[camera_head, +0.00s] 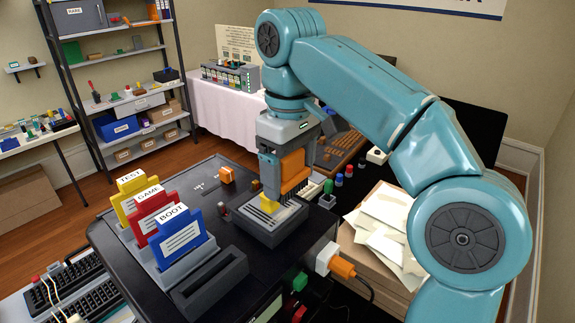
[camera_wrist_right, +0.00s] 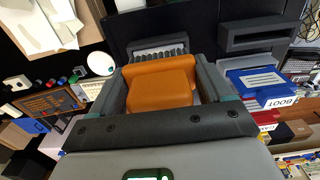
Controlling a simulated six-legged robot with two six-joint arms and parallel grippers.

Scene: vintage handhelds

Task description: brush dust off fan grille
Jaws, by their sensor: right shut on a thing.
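My right gripper (camera_head: 287,180) is shut on an orange block-shaped brush handle (camera_head: 293,170). The yellow tip (camera_head: 269,203) below it is at the top of a grey slotted block, the fan grille (camera_head: 272,226), on the dark console top. I cannot tell whether the tip touches the slats. In the right wrist view the orange handle (camera_wrist_right: 160,84) sits between the two fingers, with part of the slotted grille (camera_wrist_right: 158,52) beyond it. The handle hides the bristles there. I cannot make out any dust. My left gripper is not in view.
Yellow TEST, red GAME and blue BOOT cartridges (camera_head: 180,237) stand in holders left of the grille. An empty dark slot block (camera_head: 210,283) is nearer. Papers (camera_head: 380,222) and a white plug with an orange cable (camera_head: 328,258) lie right. Shelves stand behind.

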